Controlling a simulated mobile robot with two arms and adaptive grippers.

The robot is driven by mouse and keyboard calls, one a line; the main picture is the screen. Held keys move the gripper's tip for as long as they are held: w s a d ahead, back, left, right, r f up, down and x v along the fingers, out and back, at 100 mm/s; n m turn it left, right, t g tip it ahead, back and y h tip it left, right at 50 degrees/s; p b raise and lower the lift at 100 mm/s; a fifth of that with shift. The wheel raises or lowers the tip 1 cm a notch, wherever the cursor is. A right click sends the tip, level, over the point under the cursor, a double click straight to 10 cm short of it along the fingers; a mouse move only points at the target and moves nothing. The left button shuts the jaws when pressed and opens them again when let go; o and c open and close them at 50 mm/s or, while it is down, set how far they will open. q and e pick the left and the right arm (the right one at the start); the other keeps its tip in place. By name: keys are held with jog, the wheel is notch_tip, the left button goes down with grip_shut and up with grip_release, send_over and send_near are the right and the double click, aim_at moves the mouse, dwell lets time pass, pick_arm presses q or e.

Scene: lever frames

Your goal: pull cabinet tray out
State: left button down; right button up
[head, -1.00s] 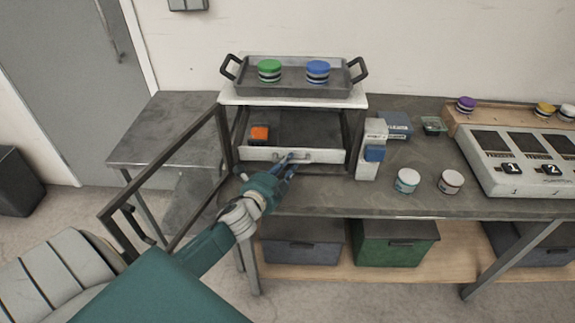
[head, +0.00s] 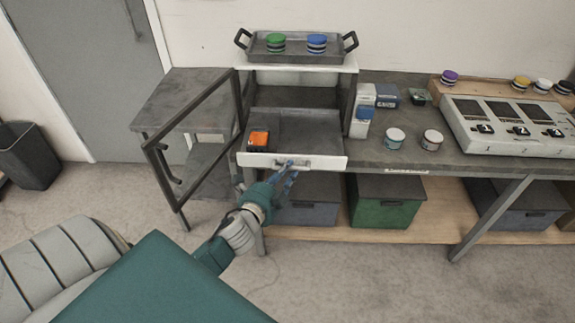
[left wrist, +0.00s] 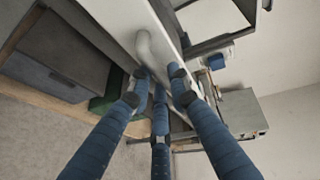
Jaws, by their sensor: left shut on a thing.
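The cabinet (head: 352,95) stands on the workbench with its framed door (head: 186,140) swung open to the left. Its tray (head: 322,161) has a white front and a dark bed, and sticks out past the bench's front edge. An orange and black object (head: 259,139) lies in the tray's left part. My right gripper is not in view.
On the cabinet top is a metal tray (head: 292,57) with green and blue round containers. To the right are small boxes (head: 363,112), two jars (head: 394,138) and a device with panels (head: 510,125). Bins (head: 385,203) stand below the bench. Floor in front is clear.

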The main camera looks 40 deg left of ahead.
pick_arm(q)
jog(key=shift+s+d, duration=0.3)
jog(key=shift+s, duration=0.2)
jog(key=shift+s+d, duration=0.25)
jog(key=shift+s, duration=0.25)
jog(key=c, duration=1.6)
grip_release()
jog(key=v, duration=1.2)
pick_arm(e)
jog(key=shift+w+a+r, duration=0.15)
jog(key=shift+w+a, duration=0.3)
pick_arm(q)
jog(key=shift+f, duration=0.1)
